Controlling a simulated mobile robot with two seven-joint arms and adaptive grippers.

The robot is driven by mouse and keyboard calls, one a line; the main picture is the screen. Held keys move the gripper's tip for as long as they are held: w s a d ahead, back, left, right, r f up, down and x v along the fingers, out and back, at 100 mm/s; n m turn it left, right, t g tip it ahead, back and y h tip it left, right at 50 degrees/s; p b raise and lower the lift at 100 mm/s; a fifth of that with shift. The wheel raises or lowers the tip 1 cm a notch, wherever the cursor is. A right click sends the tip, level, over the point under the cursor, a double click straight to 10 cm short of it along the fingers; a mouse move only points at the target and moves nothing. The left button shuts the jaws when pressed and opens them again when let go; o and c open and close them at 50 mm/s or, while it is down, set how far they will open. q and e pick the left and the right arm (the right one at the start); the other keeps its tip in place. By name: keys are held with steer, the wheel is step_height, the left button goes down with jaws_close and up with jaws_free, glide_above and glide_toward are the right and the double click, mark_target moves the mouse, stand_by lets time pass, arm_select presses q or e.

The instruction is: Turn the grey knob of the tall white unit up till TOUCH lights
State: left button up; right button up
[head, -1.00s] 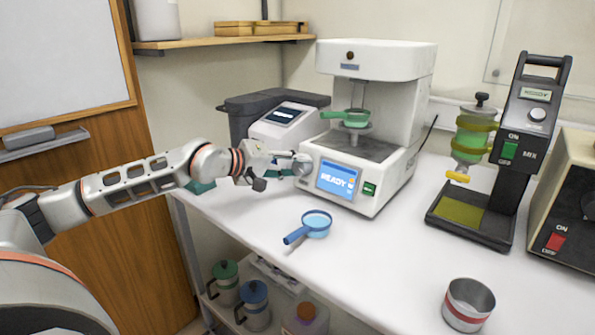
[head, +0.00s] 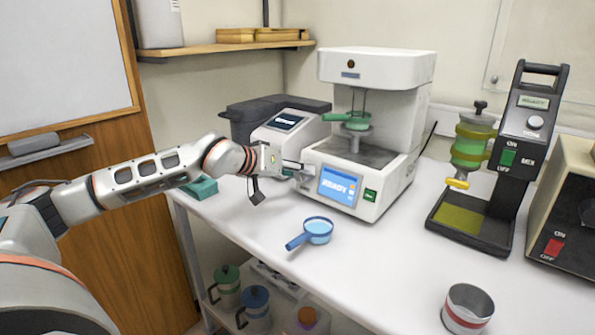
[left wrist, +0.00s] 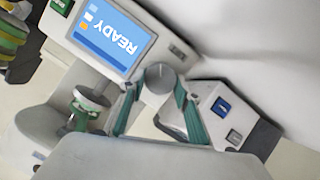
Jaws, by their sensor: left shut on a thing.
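The tall white unit (head: 377,70) stands mid-table with its lit blue screen (head: 339,186) reading READY. No TOUCH is lit there. The same screen shows in the left wrist view (left wrist: 113,38). The round grey knob (left wrist: 160,77) sits on the front panel beside the screen. My left gripper (left wrist: 157,92) is shut on the knob, with a finger on each side. In the head view my left gripper (head: 297,172) reaches the panel from the left and mostly covers the knob. A green dish (head: 356,121) sits inside the unit above a round stage (head: 355,143). My right gripper is not in view.
A smaller grey-white instrument (head: 290,128) stands close at the left. A blue pan (head: 318,230) lies in front of the unit.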

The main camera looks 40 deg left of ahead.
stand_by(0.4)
arm_select(q)
steer(key=o, duration=1.1)
steer(key=shift+s+a+r, duration=0.15)
steer(key=shift+s, duration=0.1)
steer(key=v, duration=1.1)
steer(key=shift+s, duration=0.2)
